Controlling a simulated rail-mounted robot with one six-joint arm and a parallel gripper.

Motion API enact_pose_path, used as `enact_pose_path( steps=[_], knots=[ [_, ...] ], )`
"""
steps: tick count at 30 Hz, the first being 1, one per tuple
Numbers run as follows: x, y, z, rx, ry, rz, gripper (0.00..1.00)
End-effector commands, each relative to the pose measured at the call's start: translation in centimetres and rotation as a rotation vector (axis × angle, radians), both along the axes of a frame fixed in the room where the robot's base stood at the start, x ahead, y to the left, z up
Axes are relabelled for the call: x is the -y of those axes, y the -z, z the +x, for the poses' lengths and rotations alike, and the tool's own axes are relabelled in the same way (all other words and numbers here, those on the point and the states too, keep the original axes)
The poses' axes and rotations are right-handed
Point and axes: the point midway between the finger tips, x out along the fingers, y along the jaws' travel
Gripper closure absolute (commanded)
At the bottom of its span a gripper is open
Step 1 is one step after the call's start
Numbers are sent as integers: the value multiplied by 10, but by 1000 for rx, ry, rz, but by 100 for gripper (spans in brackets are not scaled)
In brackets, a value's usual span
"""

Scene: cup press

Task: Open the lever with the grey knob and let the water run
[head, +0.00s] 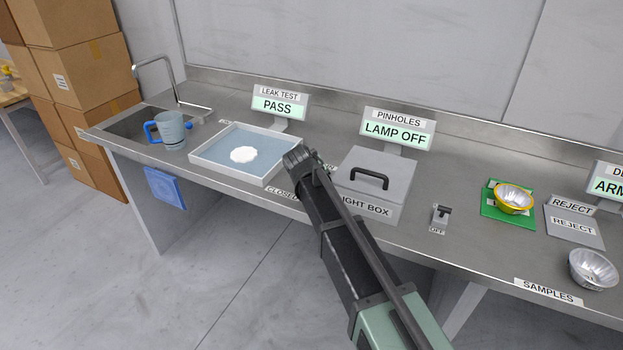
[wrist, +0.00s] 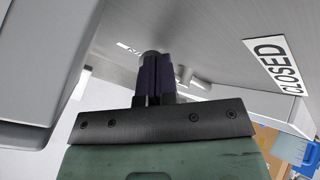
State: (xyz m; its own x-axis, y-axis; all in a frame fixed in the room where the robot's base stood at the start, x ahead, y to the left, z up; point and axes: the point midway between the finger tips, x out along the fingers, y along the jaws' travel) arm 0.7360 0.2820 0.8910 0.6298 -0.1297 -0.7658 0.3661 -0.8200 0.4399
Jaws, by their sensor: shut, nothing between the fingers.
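My gripper (head: 298,156) is over the counter between the white tray and the light box. In the wrist view its two dark fingers (wrist: 154,78) are shut together with nothing between them. A small rounded grey shape (wrist: 150,56), which looks like the lever's knob, shows just beyond the fingertips; I cannot tell whether they touch it. The lever itself is hidden behind my gripper in the head view. A CLOSED label (head: 283,194) lies on the counter near its front edge, and it also shows in the wrist view (wrist: 275,62). No running water shows.
The white tray (head: 205,152) has a blue floor with a white patch. The light box (head: 375,185) stands right of my gripper. A blue jug (head: 171,128) stands by the sink (head: 135,124) and tap. A switch, yellow-rimmed bowl and silver bowl are farther right.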

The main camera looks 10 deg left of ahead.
Motion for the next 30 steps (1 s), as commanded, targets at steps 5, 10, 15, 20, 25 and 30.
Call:
enact_pose_path(
  steps=[5,10,15,20,25,30],
  knots=[
    [3,0,2,-1,0,0,100],
    [4,0,2,0,1,-1,100],
    [4,0,2,0,1,-1,100],
    [4,0,2,0,1,-1,100],
    [6,-11,-4,0,2,0,100],
    [11,-38,-21,0,5,-1,100]
  ],
)
